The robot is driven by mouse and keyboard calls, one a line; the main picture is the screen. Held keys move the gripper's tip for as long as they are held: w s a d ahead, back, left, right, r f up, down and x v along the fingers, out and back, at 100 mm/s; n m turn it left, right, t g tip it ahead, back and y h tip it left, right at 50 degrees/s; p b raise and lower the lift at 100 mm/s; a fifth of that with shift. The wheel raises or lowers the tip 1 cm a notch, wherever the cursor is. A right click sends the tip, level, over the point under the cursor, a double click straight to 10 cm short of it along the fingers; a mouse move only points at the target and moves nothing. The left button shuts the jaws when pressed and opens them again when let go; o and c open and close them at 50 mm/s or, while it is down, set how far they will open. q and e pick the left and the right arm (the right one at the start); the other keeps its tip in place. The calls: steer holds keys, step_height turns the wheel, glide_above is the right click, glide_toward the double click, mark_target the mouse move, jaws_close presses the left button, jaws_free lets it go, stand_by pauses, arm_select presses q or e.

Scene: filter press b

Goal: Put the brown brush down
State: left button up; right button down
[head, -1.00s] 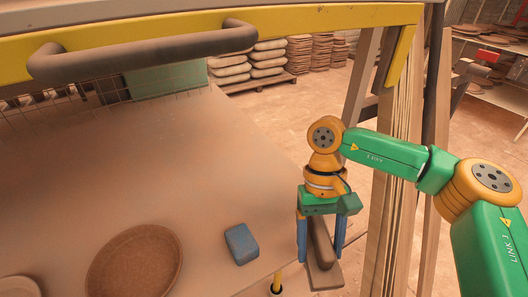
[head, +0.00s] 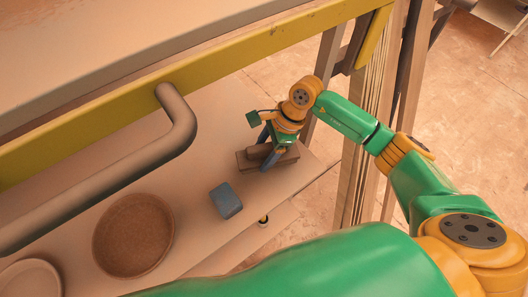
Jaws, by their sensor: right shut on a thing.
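The brown brush (head: 252,160) is at the right end of the table in the head view, with its flat block low and a rounded grip on top. My right gripper (head: 268,154) comes from above and is shut on the brush's grip, its blue fingers either side. The brush is at or just above the table top (head: 205,150); I cannot tell whether it touches. My left gripper is out of view.
A blue block (head: 226,201) lies on the table in front of the brush. A round brown dish (head: 133,236) and a paler dish (head: 30,280) are to the left. A yellow beam (head: 190,90) and a thick brown handle (head: 178,125) overhang the table.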

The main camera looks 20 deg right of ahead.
step_height(320, 180, down, 2)
steer(key=shift+w, duration=0.1)
steer(key=shift+f, duration=0.15)
jaws_free()
steer(key=shift+r, duration=0.3)
steer(key=b+v, duration=0.3)
steer(key=v, duration=0.7)
steer(key=shift+d+r, duration=0.45)
steer(key=shift+r, duration=0.4)
